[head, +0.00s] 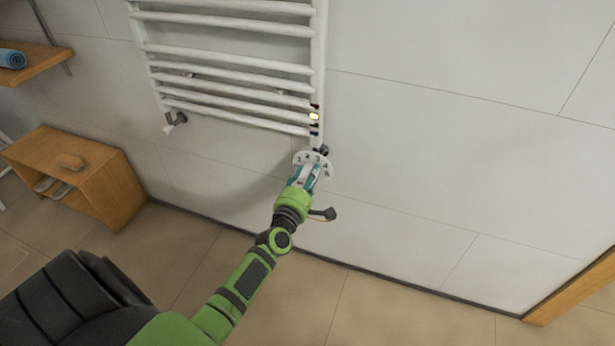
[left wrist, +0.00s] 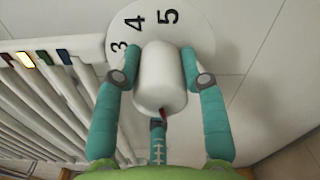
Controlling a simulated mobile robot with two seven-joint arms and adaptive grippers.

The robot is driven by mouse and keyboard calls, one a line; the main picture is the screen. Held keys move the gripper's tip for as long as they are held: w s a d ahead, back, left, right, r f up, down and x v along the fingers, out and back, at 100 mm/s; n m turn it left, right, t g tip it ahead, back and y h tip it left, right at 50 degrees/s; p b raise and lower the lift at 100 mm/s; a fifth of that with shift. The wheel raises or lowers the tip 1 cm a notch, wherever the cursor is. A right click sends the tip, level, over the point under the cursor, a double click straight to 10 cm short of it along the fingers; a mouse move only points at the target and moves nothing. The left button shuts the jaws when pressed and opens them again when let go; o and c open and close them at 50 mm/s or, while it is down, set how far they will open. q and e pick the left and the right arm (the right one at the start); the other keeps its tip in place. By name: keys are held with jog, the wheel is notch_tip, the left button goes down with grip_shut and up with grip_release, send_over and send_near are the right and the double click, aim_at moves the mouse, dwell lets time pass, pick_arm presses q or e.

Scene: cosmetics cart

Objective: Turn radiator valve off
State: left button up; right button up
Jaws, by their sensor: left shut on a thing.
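The radiator valve (left wrist: 161,85) is a white rounded knob in front of a white disc (left wrist: 190,25) with the numbers 3, 4 and 5 showing in the left wrist view. A small red mark (left wrist: 163,113) sits at the knob's lower end. My left gripper (left wrist: 158,80) has its teal fingers on both sides of the knob and is shut on it. In the head view the numbered disc (head: 325,166) shows below the radiator's right post, with my left gripper (head: 308,172) at it, hiding most of the knob. My right gripper is out of view.
The white towel radiator (head: 230,60) hangs on the tiled wall above the valve. Coloured marks, one lit yellow (head: 314,116), are on its right post. A wooden shelf unit (head: 85,185) stands at the left.

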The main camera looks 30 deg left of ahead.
pick_arm(q)
jog(key=shift+d+f, duration=0.1)
jog(key=shift+d, duration=0.25)
jog(key=o, duration=1.2)
jog(key=shift+c, duration=0.2)
jog(key=shift+a, duration=0.1)
jog(key=v, duration=1.2)
